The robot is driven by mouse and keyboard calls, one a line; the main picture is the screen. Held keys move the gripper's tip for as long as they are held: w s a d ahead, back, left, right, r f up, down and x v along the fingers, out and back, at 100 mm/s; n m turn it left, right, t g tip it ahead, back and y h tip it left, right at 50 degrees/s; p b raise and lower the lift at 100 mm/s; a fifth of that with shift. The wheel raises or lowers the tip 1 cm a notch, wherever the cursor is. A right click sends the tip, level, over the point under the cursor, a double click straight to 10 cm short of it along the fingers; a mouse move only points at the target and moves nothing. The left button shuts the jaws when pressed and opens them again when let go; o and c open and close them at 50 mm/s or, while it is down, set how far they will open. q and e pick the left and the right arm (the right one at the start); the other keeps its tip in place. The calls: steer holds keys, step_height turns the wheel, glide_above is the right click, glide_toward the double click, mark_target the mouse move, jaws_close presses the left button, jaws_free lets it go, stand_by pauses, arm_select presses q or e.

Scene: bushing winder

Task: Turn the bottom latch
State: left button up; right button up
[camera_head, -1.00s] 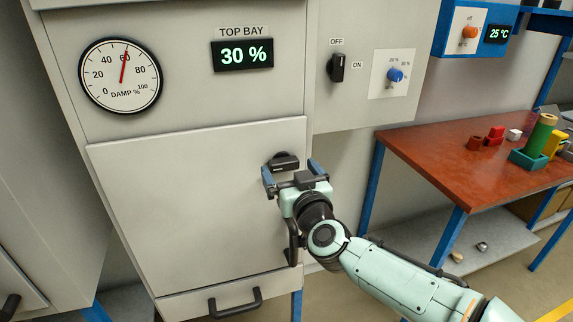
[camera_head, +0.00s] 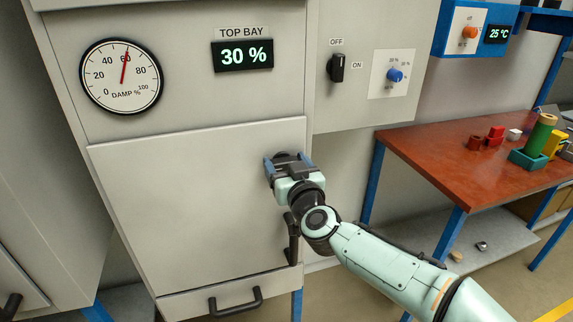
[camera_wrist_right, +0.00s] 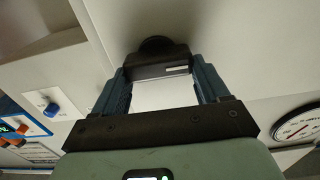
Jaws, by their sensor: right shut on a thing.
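A black latch (camera_head: 285,155) sits near the upper right edge of the large grey door under the TOP BAY display. My right gripper (camera_head: 286,165) is at this latch, with its blue fingers on either side of it. In the right wrist view the latch (camera_wrist_right: 158,64) is a dark bar on a round base, held between the fingertips, with a small white mark on its face. The gripper partly hides it in the head view. A second black part, an upright handle (camera_head: 291,240), is lower on the same door edge. My left gripper is not in view.
A black bar handle (camera_head: 235,303) is on the panel below the door. A black OFF/ON switch (camera_head: 337,67) and a blue knob (camera_head: 395,75) are on the panel at right. A red-topped table (camera_head: 440,165) with several small objects stands further right.

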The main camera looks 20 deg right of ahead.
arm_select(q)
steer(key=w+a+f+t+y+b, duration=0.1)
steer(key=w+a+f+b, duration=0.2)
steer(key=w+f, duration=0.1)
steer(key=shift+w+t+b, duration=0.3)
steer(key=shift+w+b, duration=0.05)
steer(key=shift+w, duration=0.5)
arm_select(e)
steer(key=shift+d+f+m, duration=0.2)
steer(key=shift+m, duration=2.8)
steer(key=shift+d+f+m, duration=0.15)
steer(key=shift+d+m, duration=0.05)
steer(key=shift+m, duration=2.8)
steer(key=shift+d+f+m, duration=0.2)
steer(key=shift+m, duration=2.8)
steer(key=o, duration=1.1)
steer(key=shift+w, duration=0.1)
steer(key=shift+c, duration=0.2)
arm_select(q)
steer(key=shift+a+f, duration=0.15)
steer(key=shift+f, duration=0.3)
arm_select(e)
steer(key=s, duration=1.3)
steer(key=shift+s+d, duration=0.2)
steer(key=shift+s, duration=0.05)
